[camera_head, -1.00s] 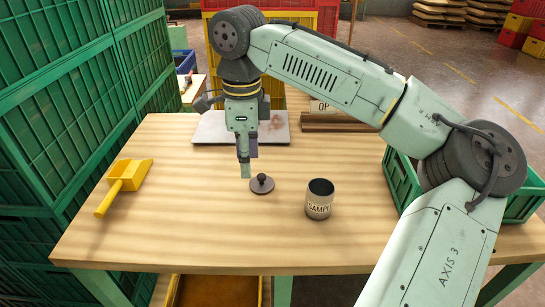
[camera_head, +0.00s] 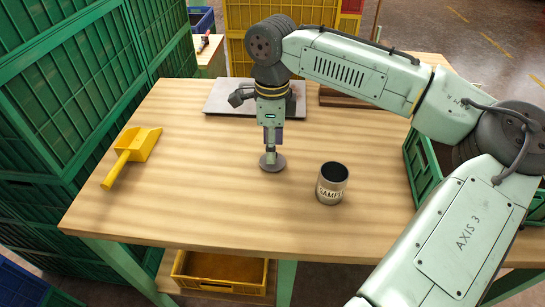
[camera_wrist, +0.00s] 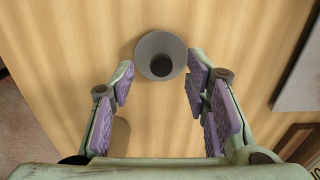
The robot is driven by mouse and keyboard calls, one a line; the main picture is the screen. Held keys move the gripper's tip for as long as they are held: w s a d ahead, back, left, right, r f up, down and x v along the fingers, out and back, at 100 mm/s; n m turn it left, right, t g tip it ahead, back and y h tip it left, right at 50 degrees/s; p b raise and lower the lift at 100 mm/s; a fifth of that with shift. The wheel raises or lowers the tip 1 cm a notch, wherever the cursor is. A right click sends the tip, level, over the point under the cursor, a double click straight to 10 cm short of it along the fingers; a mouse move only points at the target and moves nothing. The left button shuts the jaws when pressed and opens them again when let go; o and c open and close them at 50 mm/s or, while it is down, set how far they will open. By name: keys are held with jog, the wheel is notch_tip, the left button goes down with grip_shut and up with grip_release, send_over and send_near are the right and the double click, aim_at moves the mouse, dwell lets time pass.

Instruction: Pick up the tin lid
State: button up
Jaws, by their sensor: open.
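The tin lid (camera_head: 277,165) is a small dark grey disc with a black knob on top, lying flat on the wooden table. In the wrist view the lid (camera_wrist: 150,77) shows whole, just beyond the fingertips and between their lines. My gripper (camera_head: 271,147) points down right at the lid in the head view and hides part of it. In the wrist view my gripper (camera_wrist: 158,88) is open, its purple pads apart with nothing between them. I cannot tell whether a finger touches the lid. A grey tin (camera_head: 331,183) marked with "SAMP" lettering stands upright to the right, open at the top.
A yellow scoop (camera_head: 133,152) lies at the left of the table (camera_head: 200,210). A grey metal plate (camera_head: 225,97) lies behind my gripper. A green crate (camera_head: 425,175) stands at the right edge. The table's front middle is clear.

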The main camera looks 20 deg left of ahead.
jog(key=shift+w+f, duration=0.1)
jog(key=shift+f, duration=1.2)
jog(key=shift+c, duration=0.5)
grip_shut()
